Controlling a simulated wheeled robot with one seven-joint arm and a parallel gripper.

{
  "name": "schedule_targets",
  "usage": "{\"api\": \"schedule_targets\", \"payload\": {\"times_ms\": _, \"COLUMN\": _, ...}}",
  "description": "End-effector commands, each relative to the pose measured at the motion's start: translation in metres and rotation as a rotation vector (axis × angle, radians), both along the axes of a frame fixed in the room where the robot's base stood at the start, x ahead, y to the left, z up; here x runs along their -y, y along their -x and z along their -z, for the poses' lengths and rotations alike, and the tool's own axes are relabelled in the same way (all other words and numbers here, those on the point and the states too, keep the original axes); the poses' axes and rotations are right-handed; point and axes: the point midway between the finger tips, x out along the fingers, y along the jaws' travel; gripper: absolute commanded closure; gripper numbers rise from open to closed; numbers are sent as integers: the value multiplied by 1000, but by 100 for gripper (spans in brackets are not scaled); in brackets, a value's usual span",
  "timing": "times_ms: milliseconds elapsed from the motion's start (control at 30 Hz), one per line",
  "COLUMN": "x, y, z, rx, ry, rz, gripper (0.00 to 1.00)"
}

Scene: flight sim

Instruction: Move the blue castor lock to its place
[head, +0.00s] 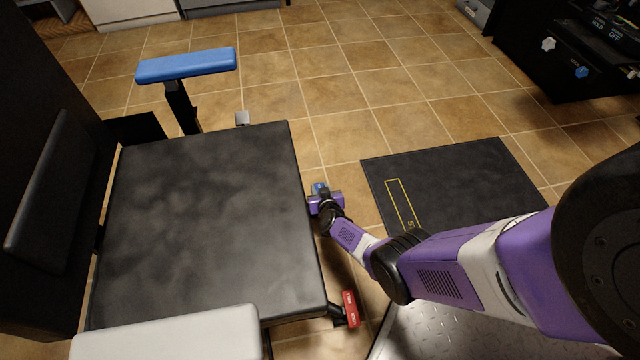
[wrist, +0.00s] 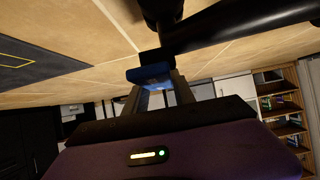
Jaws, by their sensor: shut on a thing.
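The blue castor lock (head: 320,188) is a small blue piece low beside the right edge of the black chair seat (head: 205,215). My gripper (head: 325,199) is at it, at the end of my purple and white arm. In the wrist view the blue lock (wrist: 149,73) sits between the fingertips of my gripper (wrist: 156,85), which is shut on it. A black arm of the chair base (wrist: 245,24) runs just above it and seems to meet it. The lock's exact angle is hard to tell.
A red pedal (head: 350,308) shows at the seat's lower right corner, and a grey one (head: 242,118) behind the seat. A blue armrest (head: 186,66) and a white armrest (head: 170,333) flank the seat. A dark mat (head: 455,185) lies right; tiled floor behind is clear.

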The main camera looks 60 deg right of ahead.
Motion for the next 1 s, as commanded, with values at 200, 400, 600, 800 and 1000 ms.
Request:
{"api": "schedule_targets", "payload": {"times_ms": 200, "x": 3, "y": 1, "z": -1, "rx": -77, "ry": -82, "rz": 7, "gripper": 100}}
{"api": "schedule_targets", "payload": {"times_ms": 400, "x": 1, "y": 1, "z": 2, "rx": -111, "ry": -127, "rz": 6, "gripper": 100}}
{"api": "schedule_targets", "payload": {"times_ms": 600, "x": 0, "y": 0, "z": 4, "rx": -116, "ry": -133, "rz": 3, "gripper": 100}}
{"api": "schedule_targets", "payload": {"times_ms": 800, "x": -1, "y": 0, "z": 4, "rx": -117, "ry": -133, "rz": 1, "gripper": 61}}
{"api": "schedule_targets", "payload": {"times_ms": 1000, "x": 0, "y": 0, "z": 4, "rx": -116, "ry": -132, "rz": 1, "gripper": 47}}
